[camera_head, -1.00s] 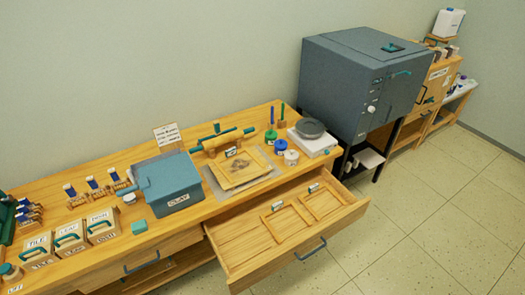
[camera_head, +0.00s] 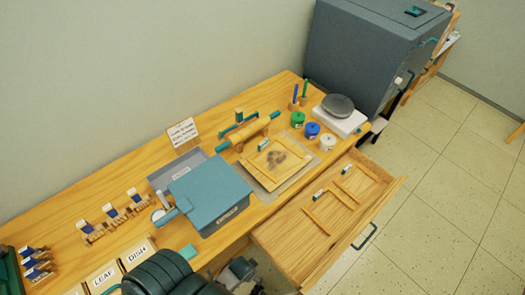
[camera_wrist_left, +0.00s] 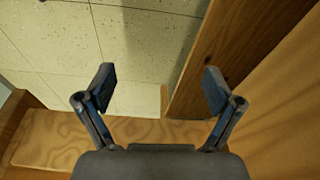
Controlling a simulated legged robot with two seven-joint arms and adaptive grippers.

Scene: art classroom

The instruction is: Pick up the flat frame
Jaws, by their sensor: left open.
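In the head view, thin wooden frame pieces with small tags lie in the open drawer (camera_head: 275,232): one (camera_head: 316,224) nearer the left and one (camera_head: 347,190) farther right. I cannot tell for certain which is the flat frame. My left gripper (camera_head: 245,272) is low at the bottom of the head view, left of the drawer's near end and in front of the table. In the left wrist view my left gripper (camera_wrist_left: 158,82) is open and empty, with floor and wooden edges beyond its fingers. No frame shows in that view. My right gripper is out of view.
The table holds a blue-grey lidded clay box (camera_head: 208,190), a square wooden board (camera_head: 272,163) with a dark patch, a rolling pin (camera_head: 250,130), paint jars and a scale (camera_head: 340,115). A grey kiln (camera_head: 365,50) stands at the back right. Floor right of the drawer is clear.

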